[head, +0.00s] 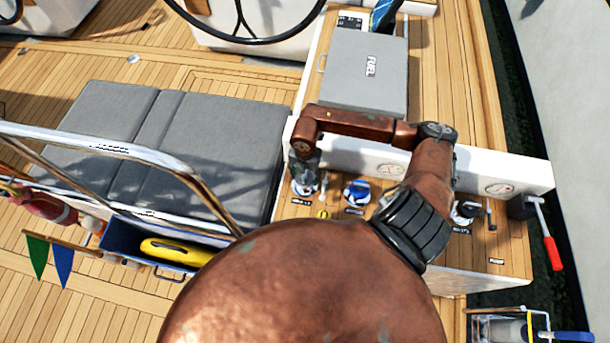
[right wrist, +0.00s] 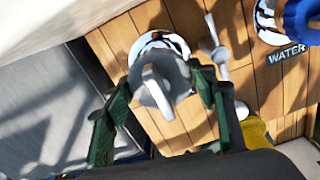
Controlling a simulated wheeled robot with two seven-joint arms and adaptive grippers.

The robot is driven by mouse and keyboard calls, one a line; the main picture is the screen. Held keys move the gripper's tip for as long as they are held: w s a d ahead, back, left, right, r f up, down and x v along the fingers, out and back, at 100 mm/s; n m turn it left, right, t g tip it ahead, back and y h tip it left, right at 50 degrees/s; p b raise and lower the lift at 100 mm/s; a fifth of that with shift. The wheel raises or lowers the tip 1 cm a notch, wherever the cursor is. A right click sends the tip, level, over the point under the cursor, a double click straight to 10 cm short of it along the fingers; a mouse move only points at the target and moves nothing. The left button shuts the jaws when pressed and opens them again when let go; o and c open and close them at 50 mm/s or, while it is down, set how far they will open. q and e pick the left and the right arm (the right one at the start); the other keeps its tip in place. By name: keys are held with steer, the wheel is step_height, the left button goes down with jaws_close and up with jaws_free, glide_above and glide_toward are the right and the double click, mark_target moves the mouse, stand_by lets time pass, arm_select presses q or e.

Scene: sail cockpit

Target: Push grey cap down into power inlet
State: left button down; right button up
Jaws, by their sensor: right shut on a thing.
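My right gripper (right wrist: 163,82) is over the wooden panel, with its green fingers on either side of a grey cap (right wrist: 158,92) and shut on it. The cap has a raised light handle. A shiny chrome ring (right wrist: 160,40), apparently the power inlet, shows just beyond the cap. The cap overlaps the ring in this view, and I cannot tell how deep it sits. In the head view my right gripper (head: 304,176) points down at the left end of the panel, hiding the cap and inlet. My left gripper is not in view.
Close to the right is a metal lever (right wrist: 215,50), then the blue water cap (head: 357,191). A low white wall (head: 350,155) with gauges runs behind the panel. A grey FUEL box (head: 366,75) stands beyond it. Grey cushions (head: 175,150) lie to the left.

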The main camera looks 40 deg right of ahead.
steer(key=shift+f+b, duration=0.35)
steer(key=shift+f, duration=0.25)
steer(key=o, duration=1)
steer(key=shift+r, duration=0.1)
steer(key=shift+r+p, duration=4.05)
steer(key=shift+r, duration=1.5)
steer(key=shift+f, duration=0.1)
